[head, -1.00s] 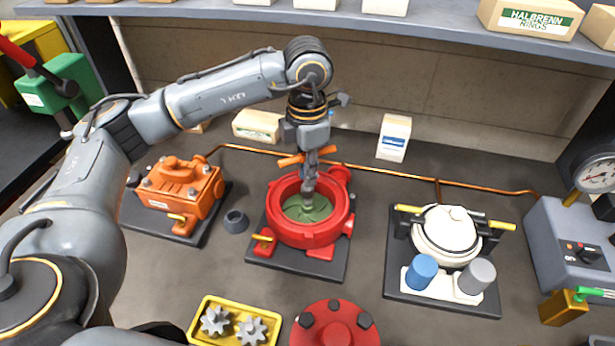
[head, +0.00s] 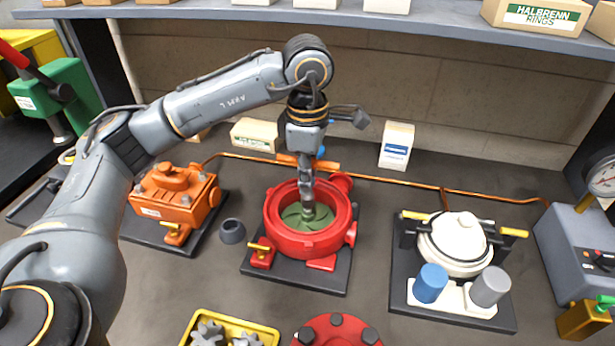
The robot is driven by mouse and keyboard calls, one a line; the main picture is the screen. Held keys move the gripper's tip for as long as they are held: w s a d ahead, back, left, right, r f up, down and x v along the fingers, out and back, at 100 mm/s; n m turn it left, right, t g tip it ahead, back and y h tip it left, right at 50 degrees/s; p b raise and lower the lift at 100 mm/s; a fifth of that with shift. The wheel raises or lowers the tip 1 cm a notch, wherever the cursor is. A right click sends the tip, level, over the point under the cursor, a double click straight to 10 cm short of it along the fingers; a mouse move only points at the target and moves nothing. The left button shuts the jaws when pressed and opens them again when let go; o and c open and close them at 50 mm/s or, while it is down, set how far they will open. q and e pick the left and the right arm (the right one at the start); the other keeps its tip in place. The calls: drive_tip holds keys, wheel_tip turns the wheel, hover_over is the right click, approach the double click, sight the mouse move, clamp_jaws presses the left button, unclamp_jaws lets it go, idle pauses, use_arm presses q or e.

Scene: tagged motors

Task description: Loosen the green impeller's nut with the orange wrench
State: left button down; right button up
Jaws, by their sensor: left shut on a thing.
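The green impeller (head: 294,217) sits inside the open round red pump housing (head: 270,218). The orange wrench (head: 328,166) is a T-shape with an orange cross handle and a grey shaft. Its shaft stands roughly upright over the middle of the impeller. The shaft's lower end hides the nut, so I cannot tell how well it is seated. My left gripper (head: 304,158) points down from above and is shut on the wrench at its handle. The gripper partly hides the handle's middle. My right gripper is not in view.
An orange gearbox (head: 175,193) stands left and a white motor unit (head: 452,235) right. A small grey cup (head: 232,232) lies beside the red housing's base. A yellow gear tray (head: 265,334) and red flange (head: 335,332) are in front. A copper pipe (head: 400,187) runs behind.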

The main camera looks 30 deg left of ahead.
use_arm(q)
drive_tip(key=shift+f+b, duration=1.1)
drive_tip(key=shift+f, duration=0.15)
